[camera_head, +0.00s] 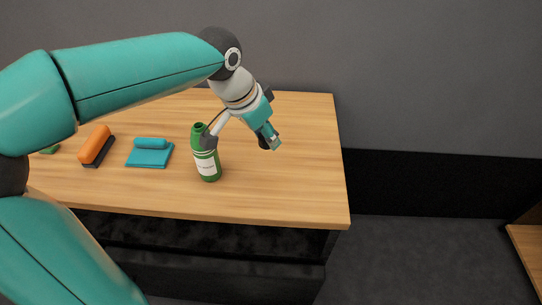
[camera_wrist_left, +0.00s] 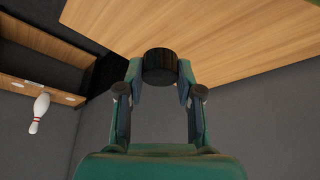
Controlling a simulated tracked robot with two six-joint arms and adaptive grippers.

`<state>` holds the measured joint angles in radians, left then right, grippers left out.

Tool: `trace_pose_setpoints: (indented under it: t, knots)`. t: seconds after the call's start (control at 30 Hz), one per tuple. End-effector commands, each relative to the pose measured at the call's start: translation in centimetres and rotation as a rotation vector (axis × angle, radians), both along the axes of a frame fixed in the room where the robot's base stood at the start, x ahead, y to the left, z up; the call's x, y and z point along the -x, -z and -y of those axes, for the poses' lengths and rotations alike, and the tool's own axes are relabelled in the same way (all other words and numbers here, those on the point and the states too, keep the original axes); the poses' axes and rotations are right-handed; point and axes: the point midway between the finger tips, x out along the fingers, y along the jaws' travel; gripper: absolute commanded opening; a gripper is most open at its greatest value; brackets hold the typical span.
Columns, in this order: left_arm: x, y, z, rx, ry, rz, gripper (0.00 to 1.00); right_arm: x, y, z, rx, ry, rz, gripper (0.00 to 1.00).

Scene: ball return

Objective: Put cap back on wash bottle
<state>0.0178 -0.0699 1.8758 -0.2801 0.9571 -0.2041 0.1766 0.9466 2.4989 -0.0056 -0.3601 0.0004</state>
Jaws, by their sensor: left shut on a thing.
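The green wash bottle (camera_head: 208,168) with a white label stands upright on the wooden table, its neck open at the top. My left gripper (camera_head: 269,141) is to the right of the bottle and apart from it, pointing down. It is shut on a black ridged round cap (camera_wrist_left: 160,66), held between both fingertips in the left wrist view. In the head view the cap (camera_head: 263,144) is small and partly hidden by the fingers. A pale rod with a dark end covers part of the bottle's shoulder. My right gripper is not in view.
An orange brush (camera_head: 96,144) and a teal cloth with a roll (camera_head: 150,152) lie left of the bottle. The table (camera_head: 290,195) is clear at its right end. A white bowling pin (camera_wrist_left: 39,113) shows in the left wrist view.

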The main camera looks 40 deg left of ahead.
Motion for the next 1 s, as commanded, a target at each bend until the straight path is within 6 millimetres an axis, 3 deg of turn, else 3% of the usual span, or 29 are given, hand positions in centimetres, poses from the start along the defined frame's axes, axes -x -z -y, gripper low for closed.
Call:
trace_pose_setpoints:
  t: [0.1,0.33,0.83,1.0]
  knots:
    - [-0.1,-2.8,0.0,0.0,0.001,0.003,0.24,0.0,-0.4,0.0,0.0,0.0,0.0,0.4]
    - [0.0,-5.3,0.0,0.0,0.0,0.0,0.24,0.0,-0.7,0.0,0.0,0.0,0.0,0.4]
    - [-0.1,-5.5,0.0,0.0,-0.001,-0.002,0.24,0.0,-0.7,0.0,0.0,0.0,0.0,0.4]
    - [-0.7,-4.3,-0.1,0.0,-0.03,-0.005,0.24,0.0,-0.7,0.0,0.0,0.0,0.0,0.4]
